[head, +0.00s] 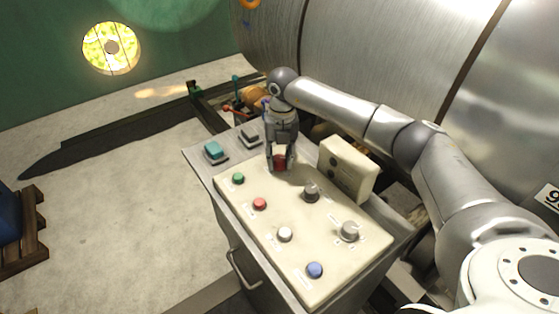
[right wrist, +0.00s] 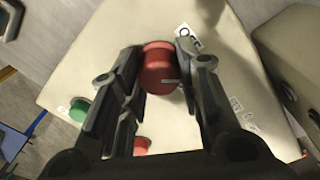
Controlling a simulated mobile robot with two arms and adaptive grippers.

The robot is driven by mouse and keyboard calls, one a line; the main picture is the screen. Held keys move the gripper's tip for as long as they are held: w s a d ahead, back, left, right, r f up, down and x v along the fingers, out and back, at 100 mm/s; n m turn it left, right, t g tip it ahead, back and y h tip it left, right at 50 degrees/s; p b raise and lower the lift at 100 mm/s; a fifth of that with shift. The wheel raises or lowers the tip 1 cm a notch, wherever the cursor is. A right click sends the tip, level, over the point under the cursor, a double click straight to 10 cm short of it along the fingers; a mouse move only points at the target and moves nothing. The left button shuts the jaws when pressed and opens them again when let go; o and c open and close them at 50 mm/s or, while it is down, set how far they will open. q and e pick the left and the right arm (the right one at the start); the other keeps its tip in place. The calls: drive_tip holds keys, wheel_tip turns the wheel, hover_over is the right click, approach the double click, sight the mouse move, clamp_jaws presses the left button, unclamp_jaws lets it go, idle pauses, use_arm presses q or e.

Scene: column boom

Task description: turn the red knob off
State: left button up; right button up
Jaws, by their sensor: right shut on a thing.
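The red knob (head: 280,161) is at the far end of the cream control panel (head: 300,266). My right gripper (head: 281,167) points down at it, with one finger on each side. In the right wrist view the red knob (right wrist: 160,68) sits between the fingertips of my right gripper (right wrist: 158,75), which is shut on it. A pale line shows on the knob's top, and a printed label is beside it. The gripper hides part of the knob in the head view. My left gripper is not in view.
The panel also has a green button (head: 238,179), a red button (head: 260,204), a white button (head: 285,234), a blue button (head: 315,270) and grey knobs (head: 349,231). A raised cream box (head: 348,168) stands right of the gripper. A teal switch (head: 214,151) is at left.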

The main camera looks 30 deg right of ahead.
sight(280, 157)
drive_tip(key=n+b, duration=0.1)
drive_tip(key=n, duration=0.3)
drive_tip(key=shift+n+b, duration=0.3)
drive_tip(key=shift+b, duration=0.1)
drive_tip(key=shift+n+b, duration=0.6)
drive_tip(key=shift+n, duration=1.2)
drive_tip(key=o, duration=1)
drive_tip(key=shift+r, duration=0.1)
drive_tip(key=r, duration=1.2)
drive_tip(key=shift+w+d, duration=0.1)
drive_tip(key=shift+d, duration=0.15)
drive_tip(key=shift+a+f, duration=0.1)
drive_tip(key=shift+f, duration=0.05)
